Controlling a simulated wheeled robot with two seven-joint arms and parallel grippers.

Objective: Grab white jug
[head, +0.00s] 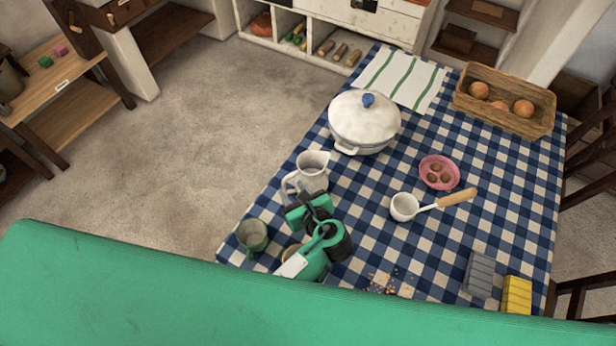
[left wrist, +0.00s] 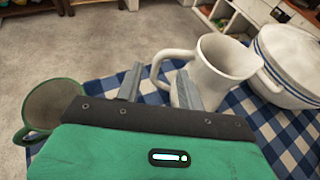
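The white jug (head: 313,172) stands upright near the left edge of the checked table, its handle toward the lower left. My left gripper (head: 304,198) is just in front of the jug, on its handle side. In the left wrist view the jug (left wrist: 225,62) stands beyond the gripper (left wrist: 158,84). The two grey fingers are apart, with nothing clearly held between them. The handle loop shows behind and between the fingers, and the right finger overlaps part of the jug. I cannot tell whether it touches. My right gripper is not in view.
A green mug (head: 252,235) stands left of my gripper. A white lidded pot (head: 364,124) is close behind the jug. A ladle (head: 405,207), pink bowl (head: 453,181) and bread basket (head: 548,122) are farther right. Open floor (head: 200,130) lies left of the table.

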